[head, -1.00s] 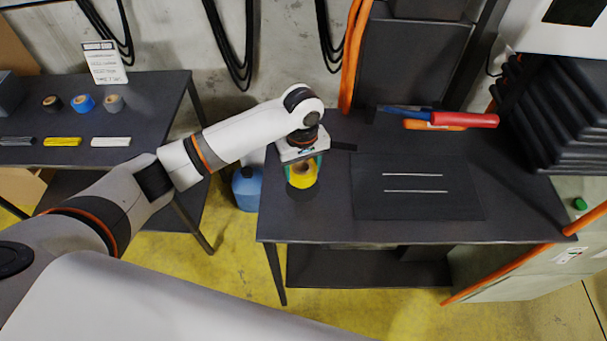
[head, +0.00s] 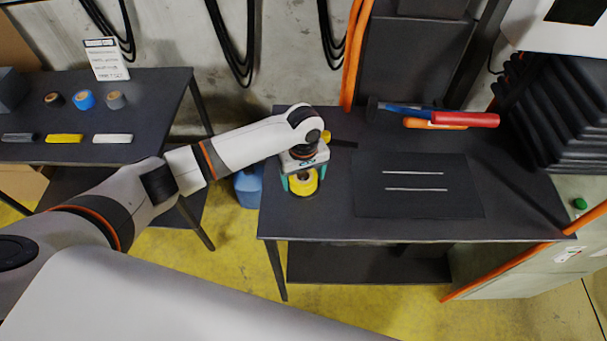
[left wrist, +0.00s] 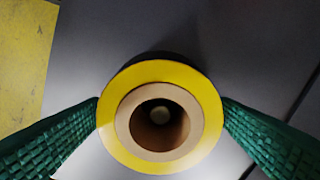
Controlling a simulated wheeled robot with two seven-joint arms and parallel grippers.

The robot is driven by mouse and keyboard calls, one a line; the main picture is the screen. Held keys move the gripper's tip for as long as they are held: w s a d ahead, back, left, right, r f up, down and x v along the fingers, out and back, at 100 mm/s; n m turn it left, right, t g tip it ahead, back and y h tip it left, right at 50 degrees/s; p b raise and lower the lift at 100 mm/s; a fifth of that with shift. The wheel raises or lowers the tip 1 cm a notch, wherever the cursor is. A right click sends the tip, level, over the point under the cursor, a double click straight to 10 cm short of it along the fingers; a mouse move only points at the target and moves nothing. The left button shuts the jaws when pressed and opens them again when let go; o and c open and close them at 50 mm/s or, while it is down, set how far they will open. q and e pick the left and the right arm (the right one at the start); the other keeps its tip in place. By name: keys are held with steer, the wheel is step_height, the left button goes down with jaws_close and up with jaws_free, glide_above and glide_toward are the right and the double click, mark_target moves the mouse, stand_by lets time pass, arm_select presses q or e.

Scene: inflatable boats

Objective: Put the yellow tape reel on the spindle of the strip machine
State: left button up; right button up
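The yellow tape reel (head: 303,187) is between the green fingers of my left gripper (head: 303,181), over the left part of the right-hand dark table. In the left wrist view both fingers touch the sides of the reel (left wrist: 110,132). I look down its brown core (left wrist: 125,118). The arm and gripper hide part of the strip machine; a dark bar (head: 343,143) sticks out behind the gripper. My right gripper is not in view.
A dark mat (head: 415,202) with two pale strips lies right of the gripper. Red and blue tools (head: 465,119) lie behind it. The left table (head: 150,105) holds three other reels, several short bars and a sign (head: 106,62). A blue jug (head: 248,187) stands between the tables.

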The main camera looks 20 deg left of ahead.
arm_select(q)
step_height(320, 180, up, 12)
steer(key=b, duration=0.1)
steer(key=shift+r, duration=0.15)
stand_by(0.4)
stand_by(0.3)
